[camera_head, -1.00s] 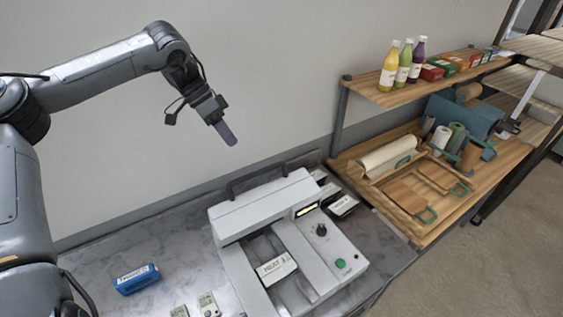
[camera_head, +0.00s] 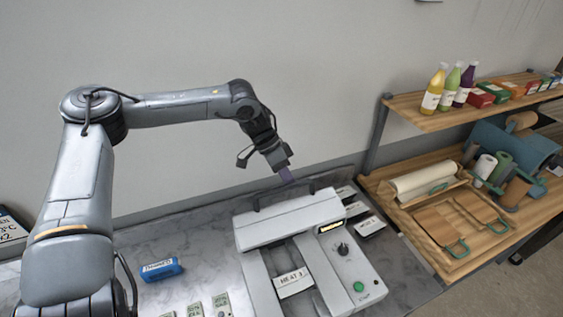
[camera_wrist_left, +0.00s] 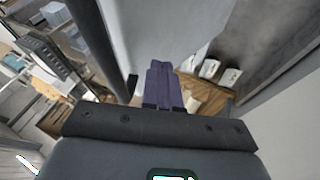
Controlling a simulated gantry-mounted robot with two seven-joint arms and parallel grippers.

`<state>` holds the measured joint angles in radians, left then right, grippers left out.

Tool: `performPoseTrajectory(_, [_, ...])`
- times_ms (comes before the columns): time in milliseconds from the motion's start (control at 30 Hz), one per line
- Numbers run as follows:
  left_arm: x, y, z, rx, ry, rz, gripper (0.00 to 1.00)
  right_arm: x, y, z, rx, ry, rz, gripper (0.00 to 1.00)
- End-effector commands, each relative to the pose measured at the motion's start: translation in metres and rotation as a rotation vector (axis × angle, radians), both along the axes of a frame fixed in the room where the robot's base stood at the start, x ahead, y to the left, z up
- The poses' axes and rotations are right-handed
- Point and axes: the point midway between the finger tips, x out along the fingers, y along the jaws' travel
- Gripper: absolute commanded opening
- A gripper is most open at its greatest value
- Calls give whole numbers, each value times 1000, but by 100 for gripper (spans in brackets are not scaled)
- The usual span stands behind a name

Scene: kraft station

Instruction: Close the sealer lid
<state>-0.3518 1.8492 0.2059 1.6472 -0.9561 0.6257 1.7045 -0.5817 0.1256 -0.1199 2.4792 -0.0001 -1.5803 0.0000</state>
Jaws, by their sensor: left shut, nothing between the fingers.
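The white sealer (camera_head: 368,277) stands on the counter, with a dial, a green button and a block labelled HEAT in its middle. Its broad white lid section (camera_head: 290,220) spans the back, with a dark handle bar (camera_head: 262,203) along the rear edge; the lid's exact angle is hard to tell. My left gripper (camera_head: 287,176) is above and behind the sealer, its purple fingers together and empty, pointing down close to the handle. I cannot tell whether they touch it. In the left wrist view the shut fingers (camera_wrist_left: 164,84) show in the centre. My right gripper is out of view.
A blue labelled pack (camera_head: 160,270) and small pale cards (camera_head: 222,304) lie left of the sealer. Dark and white packets (camera_head: 370,226) lie behind its right side. A wooden shelf (camera_head: 420,125) with bottles stands at right. The wall is close behind.

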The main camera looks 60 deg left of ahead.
Motion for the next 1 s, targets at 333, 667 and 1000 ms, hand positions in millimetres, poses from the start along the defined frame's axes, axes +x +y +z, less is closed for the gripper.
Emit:
performPoseTrajectory(333, [-3,-22,-6,0,-2,0,0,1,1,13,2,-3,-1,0])
performPoseTrajectory(667, [-3,-23,-7,0,-1,0,0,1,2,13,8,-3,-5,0])
performPoseTrajectory(1000, [-6,-39,-15,64,-12,-5,0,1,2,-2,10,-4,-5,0])
